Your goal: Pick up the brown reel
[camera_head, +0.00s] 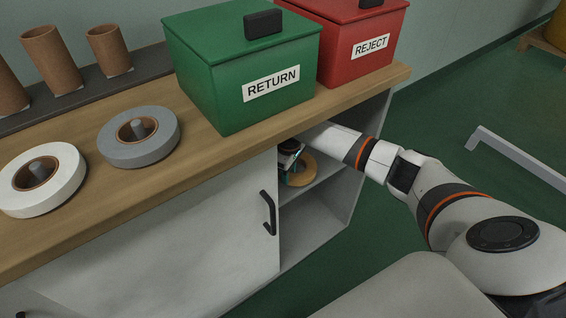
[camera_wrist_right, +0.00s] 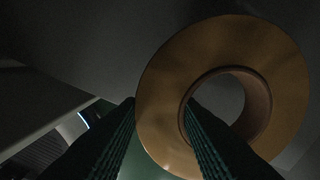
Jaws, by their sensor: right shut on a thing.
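The brown reel (camera_head: 301,172) is inside the open part of the cabinet under the counter, by the shelf. In the right wrist view the brown reel (camera_wrist_right: 225,43) is a flat tan ring with a round hole, large in front of the fingers. My right gripper (camera_head: 290,154) reaches into the cabinet and is shut on the reel's ring. In the wrist view my right gripper (camera_wrist_right: 163,125) has one finger outside the rim and the other at the hole. I cannot tell whether the reel touches the shelf. My left gripper is not in view.
A green RETURN box (camera_head: 232,70) and a red REJECT box (camera_head: 350,45) stand on the wooden counter (camera_head: 150,175) above. White (camera_head: 62,193) and grey (camera_head: 160,148) reels lie left. A cabinet door (camera_head: 190,240) with a black handle borders the opening.

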